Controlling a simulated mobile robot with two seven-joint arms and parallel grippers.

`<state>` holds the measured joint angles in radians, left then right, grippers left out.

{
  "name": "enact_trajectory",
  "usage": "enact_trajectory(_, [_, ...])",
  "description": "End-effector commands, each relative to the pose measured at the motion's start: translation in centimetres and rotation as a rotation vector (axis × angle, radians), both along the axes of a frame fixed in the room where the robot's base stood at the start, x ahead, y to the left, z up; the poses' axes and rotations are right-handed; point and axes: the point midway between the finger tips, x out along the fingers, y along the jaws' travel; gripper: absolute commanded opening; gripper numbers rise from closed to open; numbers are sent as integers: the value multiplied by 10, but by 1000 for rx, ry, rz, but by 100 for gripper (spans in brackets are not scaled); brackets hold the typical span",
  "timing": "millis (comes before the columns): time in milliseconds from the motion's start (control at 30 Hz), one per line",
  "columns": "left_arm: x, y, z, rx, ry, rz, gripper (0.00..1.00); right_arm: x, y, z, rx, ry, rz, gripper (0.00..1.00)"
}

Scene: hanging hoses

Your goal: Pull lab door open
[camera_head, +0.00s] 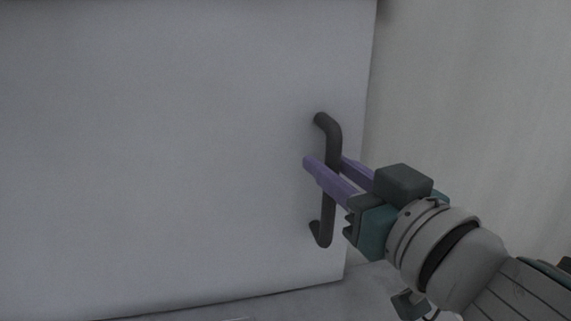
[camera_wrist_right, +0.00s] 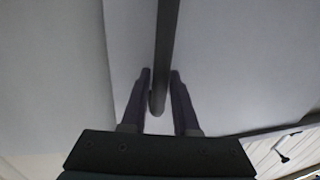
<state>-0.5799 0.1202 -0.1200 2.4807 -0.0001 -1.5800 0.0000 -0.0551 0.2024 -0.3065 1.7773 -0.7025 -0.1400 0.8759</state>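The lab door (camera_head: 170,150) is a plain light-grey panel that fills most of the head view. A dark upright bar handle (camera_head: 328,222) with bent ends is fixed near its right edge. My right gripper (camera_head: 325,161) comes in from the lower right, with one purple finger on each side of the bar. In the right wrist view the handle (camera_wrist_right: 166,35) runs between the two fingers (camera_wrist_right: 160,73). The fingers stand apart wider than the bar, so the gripper looks open around it. Contact cannot be told. My left gripper is not in view.
A pale wall (camera_head: 470,90) stands to the right of the door edge. A grey floor (camera_head: 300,302) shows below the door. The door face left of the handle is clear.

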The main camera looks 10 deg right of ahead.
Motion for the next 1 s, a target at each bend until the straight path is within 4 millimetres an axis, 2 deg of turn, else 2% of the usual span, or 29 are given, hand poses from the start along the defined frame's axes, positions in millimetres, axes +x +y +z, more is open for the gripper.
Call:
enact_trajectory(33, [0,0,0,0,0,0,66,0,0,0,0,0,0,22])
enact_trajectory(233, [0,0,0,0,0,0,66,0,0,0,0,0,0,0])
enact_trajectory(1000, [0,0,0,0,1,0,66,0,0,0,0,0,0,0])
